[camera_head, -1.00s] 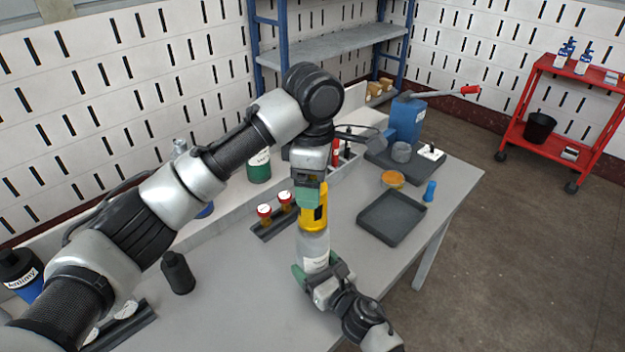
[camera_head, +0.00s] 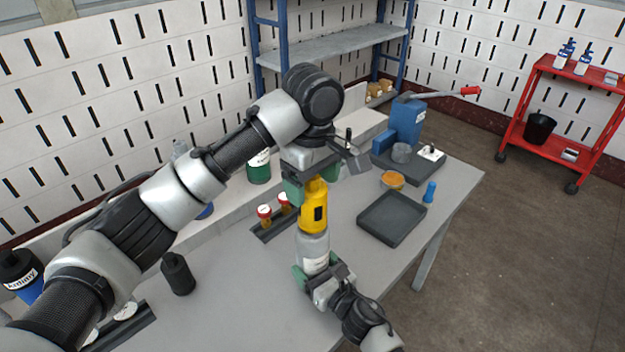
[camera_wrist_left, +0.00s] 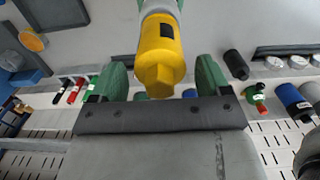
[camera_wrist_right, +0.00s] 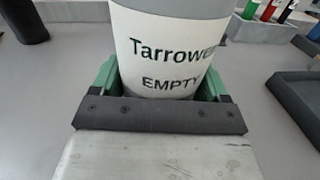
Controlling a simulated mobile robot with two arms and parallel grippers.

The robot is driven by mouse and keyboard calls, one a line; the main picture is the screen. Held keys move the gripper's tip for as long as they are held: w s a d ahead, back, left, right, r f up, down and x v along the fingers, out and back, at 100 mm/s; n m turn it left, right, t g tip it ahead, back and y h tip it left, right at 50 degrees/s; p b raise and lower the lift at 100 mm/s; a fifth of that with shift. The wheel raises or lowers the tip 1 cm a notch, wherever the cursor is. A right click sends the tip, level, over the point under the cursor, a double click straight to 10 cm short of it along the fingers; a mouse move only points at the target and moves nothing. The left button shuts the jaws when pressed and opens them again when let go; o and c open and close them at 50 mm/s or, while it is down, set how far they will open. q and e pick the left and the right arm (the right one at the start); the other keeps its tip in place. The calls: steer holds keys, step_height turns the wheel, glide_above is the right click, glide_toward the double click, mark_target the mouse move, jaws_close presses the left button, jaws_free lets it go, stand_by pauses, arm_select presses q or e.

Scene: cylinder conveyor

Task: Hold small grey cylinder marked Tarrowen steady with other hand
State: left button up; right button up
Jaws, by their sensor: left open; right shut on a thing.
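The small grey cylinder (camera_head: 313,246) stands upright over the table, with a white label that reads "Tarrowen EMPTY" in the right wrist view (camera_wrist_right: 165,55). My right gripper (camera_head: 314,277) is shut on its lower part. A yellow cap-like piece (camera_head: 314,207) with a dark patch sits on top of the cylinder; its faceted tip faces the camera in the left wrist view (camera_wrist_left: 160,62). My left gripper (camera_head: 308,187) is open above, its green fingers on either side of the yellow piece's top with gaps between.
A dark empty tray (camera_head: 391,218), a blue small cylinder (camera_head: 429,191) and an orange dish (camera_head: 392,181) lie to the right. A black bottle (camera_head: 178,274) stands at left. The front table is clear.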

arm_select(q)
steer(key=m, duration=0.6)
stand_by(0.3)
steer(key=m, duration=0.6)
steer(key=m, duration=0.6)
stand_by(0.4)
